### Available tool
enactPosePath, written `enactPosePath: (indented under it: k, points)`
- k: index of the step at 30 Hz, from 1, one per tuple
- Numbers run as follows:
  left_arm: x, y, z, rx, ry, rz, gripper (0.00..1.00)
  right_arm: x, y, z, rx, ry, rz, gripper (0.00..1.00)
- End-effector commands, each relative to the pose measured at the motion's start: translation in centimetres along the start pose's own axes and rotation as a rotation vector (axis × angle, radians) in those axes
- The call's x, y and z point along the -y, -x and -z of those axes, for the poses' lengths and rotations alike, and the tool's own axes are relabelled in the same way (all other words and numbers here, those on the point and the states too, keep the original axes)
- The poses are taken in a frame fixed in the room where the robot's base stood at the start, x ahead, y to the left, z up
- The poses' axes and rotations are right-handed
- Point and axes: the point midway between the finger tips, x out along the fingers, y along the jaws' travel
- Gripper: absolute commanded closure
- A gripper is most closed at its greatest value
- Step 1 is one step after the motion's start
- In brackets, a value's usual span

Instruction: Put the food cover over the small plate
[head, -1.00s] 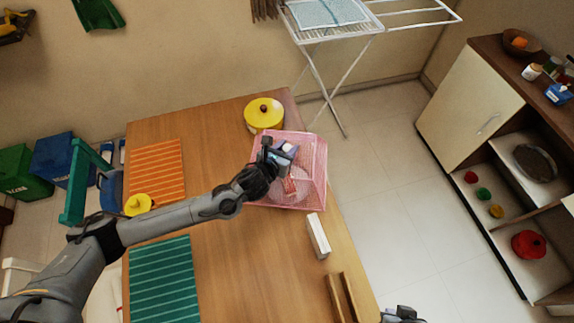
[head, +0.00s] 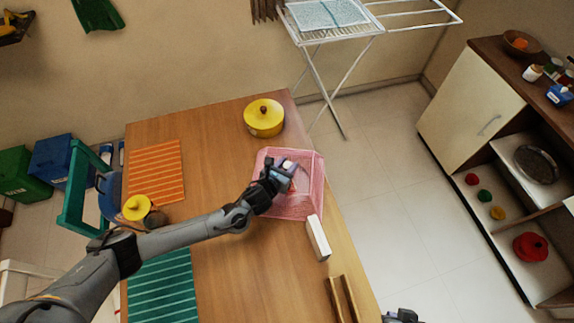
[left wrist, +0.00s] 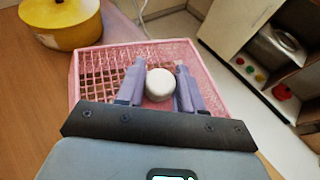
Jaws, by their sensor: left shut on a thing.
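The food cover (head: 308,204) is a pink mesh dome with a squarish rim and a white knob on top. It is at the right edge of the wooden table. My left gripper (head: 287,168) is above it, shut on the knob. The left wrist view shows the white knob (left wrist: 160,85) between the two fingers (left wrist: 160,82), with the pink mesh (left wrist: 98,68) around them. The small plate cannot be made out; the cover and my gripper may hide it. A dark part of my right arm (head: 402,315) shows at the bottom edge; its fingers are not clear.
A yellow lidded pot (head: 263,118) stands behind the cover. A white block (head: 318,238) is close to its front corner, and a wooden holder (head: 341,298) lies nearer. Orange (head: 156,170) and green (head: 165,288) striped mats lie left. The table's middle is mostly clear.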

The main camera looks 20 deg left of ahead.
Motion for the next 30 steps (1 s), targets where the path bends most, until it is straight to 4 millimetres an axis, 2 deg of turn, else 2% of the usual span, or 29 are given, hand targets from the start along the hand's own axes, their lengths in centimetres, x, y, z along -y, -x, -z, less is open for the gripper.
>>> enactPosePath:
  k: [11,12,16,26,30]
  points:
    - [-0.02,-0.28,0.61,0.000,0.000,0.000,1.00,0.18,-0.37,-0.05,-0.002,-0.007,0.006,1.00]
    - [-0.02,-0.22,0.53,0.000,0.000,0.000,0.57,0.20,-0.26,-0.02,-0.002,-0.008,0.006,1.00]
    - [-0.03,-0.21,0.51,0.000,0.000,0.000,0.38,0.23,-0.25,0.00,-0.002,-0.009,0.007,1.00]
    - [-0.03,-0.14,0.32,0.000,0.000,0.000,0.38,0.22,-0.13,0.04,-0.002,-0.009,0.007,1.00]
    - [-0.06,0.47,-0.07,-0.001,-0.001,0.000,0.38,0.15,0.20,0.12,-0.002,-0.007,0.005,1.00]
